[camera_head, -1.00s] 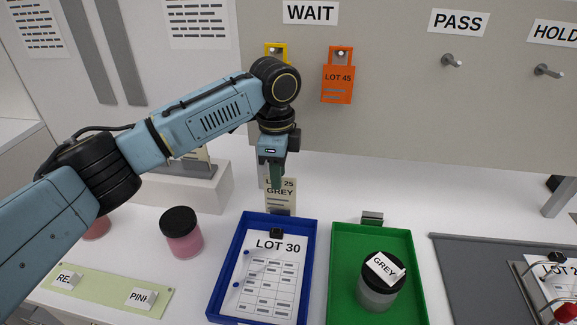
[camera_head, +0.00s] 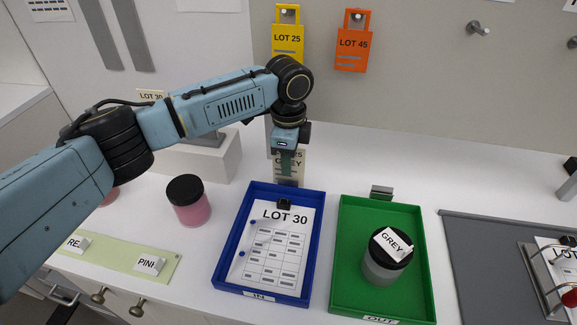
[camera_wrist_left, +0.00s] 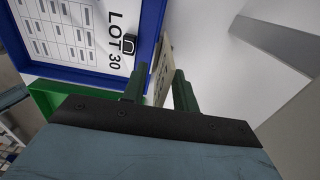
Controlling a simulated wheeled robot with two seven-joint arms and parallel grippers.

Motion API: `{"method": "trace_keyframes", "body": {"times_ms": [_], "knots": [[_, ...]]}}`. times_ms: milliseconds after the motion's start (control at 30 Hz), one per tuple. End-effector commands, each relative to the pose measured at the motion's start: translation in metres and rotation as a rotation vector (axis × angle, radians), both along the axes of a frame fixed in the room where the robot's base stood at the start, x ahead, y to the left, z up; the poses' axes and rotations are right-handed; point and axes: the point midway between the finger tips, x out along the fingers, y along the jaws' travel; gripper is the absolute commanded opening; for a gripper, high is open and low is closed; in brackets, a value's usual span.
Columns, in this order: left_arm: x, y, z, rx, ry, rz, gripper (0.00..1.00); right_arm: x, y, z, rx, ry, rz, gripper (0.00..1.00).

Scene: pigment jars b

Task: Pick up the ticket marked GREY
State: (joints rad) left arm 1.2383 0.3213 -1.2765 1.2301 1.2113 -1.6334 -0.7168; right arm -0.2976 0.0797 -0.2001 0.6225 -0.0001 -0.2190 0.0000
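The cream ticket marked GREY (camera_head: 291,174), with LOT 25 partly covered above it, stands upright just behind the blue tray. My left gripper (camera_head: 286,163) points down at its upper part, and one finger hides some of its print. In the left wrist view the ticket (camera_wrist_left: 163,70) shows nearly edge-on between the two green fingers of the left gripper (camera_wrist_left: 163,88). The fingers look apart, with a gap beside the ticket. The ticket's foot is hidden behind the tray's rim. My right gripper is not in view.
The blue tray (camera_head: 222,240) holds a LOT 30 sheet. The green tray (camera_head: 345,270) holds a jar (camera_head: 382,268) with a GREY label on its lid. A pink jar (camera_head: 188,203) stands left. Yellow (camera_head: 287,45) and orange (camera_head: 354,45) lot tags hang behind.

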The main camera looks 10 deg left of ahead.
Motion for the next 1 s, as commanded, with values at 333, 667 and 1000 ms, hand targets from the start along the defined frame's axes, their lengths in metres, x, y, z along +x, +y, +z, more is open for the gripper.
{"method": "trace_keyframes", "body": {"times_ms": [333,667,1000], "knots": [[0.0,0.0,0.0,0.0,0.0,0.0,0.0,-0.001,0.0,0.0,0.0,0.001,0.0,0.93],[0.0,0.0,0.001,-0.001,0.0,0.0,0.0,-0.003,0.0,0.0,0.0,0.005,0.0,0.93],[0.001,-0.001,0.029,-0.003,-0.003,-0.001,0.0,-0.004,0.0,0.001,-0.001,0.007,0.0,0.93]]}}
